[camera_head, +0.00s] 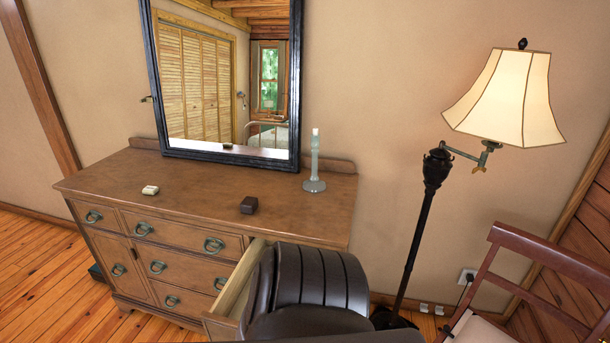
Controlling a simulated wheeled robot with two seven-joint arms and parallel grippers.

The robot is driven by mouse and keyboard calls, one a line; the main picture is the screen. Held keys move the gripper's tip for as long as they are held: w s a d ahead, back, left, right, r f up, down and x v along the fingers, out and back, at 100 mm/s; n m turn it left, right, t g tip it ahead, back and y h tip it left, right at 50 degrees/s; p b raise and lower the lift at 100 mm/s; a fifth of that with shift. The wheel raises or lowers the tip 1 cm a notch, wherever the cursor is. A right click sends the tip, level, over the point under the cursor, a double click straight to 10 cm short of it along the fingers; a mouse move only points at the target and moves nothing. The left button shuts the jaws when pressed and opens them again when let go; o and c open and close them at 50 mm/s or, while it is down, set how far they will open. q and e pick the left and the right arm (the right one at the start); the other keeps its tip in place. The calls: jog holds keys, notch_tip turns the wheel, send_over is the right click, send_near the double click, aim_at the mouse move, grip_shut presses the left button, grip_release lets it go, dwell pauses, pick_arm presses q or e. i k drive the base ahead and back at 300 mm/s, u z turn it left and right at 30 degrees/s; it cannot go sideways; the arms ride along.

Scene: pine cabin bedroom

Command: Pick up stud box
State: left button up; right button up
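A small dark brown box (249,205), which looks like the stud box, sits on the dresser top (200,200) near its front edge, right of the middle. It stands flat and nothing touches it. A small cream-coloured block (150,190) lies further left on the same top. Neither of my grippers is in view. A large dark ribbed shape, apparently part of my own body, fills the bottom middle and hides the dresser's front right.
A drawer (243,279) stands open at the dresser's right; its inside is mostly hidden. A pale candlestick (315,165) stands at the back right, beside a black-framed mirror (225,75). A floor lamp (424,215) and a wooden chair (545,260) stand to the right.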

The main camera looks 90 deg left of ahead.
aim_at(249, 206)
jog(key=u, duration=2.25)
